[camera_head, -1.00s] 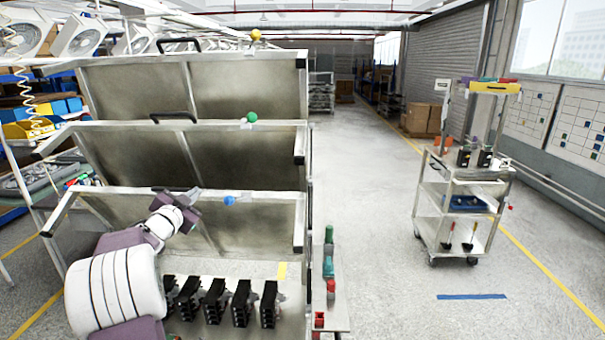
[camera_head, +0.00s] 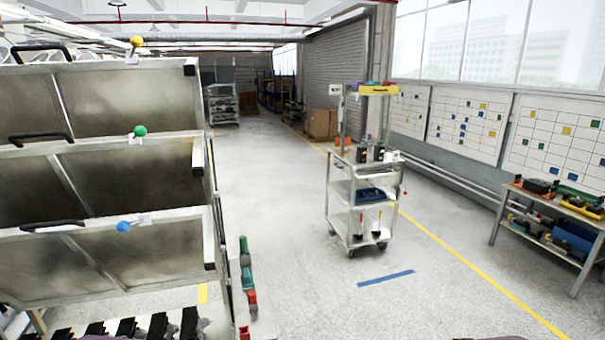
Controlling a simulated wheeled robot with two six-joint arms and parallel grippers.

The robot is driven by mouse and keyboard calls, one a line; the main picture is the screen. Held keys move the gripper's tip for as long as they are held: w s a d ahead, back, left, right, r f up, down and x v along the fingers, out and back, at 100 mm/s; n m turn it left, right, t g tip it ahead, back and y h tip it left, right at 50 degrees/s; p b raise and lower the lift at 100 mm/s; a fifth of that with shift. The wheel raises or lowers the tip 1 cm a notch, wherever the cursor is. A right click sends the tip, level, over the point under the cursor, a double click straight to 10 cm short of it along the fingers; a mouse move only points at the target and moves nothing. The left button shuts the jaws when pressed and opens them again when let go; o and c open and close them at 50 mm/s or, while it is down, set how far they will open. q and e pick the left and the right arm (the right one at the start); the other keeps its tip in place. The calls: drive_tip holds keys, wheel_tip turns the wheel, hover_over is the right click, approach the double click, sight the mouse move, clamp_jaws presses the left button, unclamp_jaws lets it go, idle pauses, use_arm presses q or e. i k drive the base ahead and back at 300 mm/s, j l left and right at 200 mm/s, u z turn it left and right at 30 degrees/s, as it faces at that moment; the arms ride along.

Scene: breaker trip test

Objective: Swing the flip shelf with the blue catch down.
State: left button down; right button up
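The flip shelf with the blue catch (camera_head: 90,265) is the lowest of three tilted metal panels on the rack at the left. It stands raised at a slant, its broad face toward me. Its blue ball catch (camera_head: 123,226) sits on the top edge, and a black handle (camera_head: 52,225) is on the same edge further left. Neither gripper shows. Only slivers of purple, perhaps parts of my arms, show at the bottom edge.
Panels with a green catch (camera_head: 140,131) and a yellow catch (camera_head: 137,41) stand raised above. Several black breakers (camera_head: 157,326) sit below. A workbench (camera_head: 560,213) is at the right.

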sight(48, 265)
drive_tip(key=u, duration=1.75)
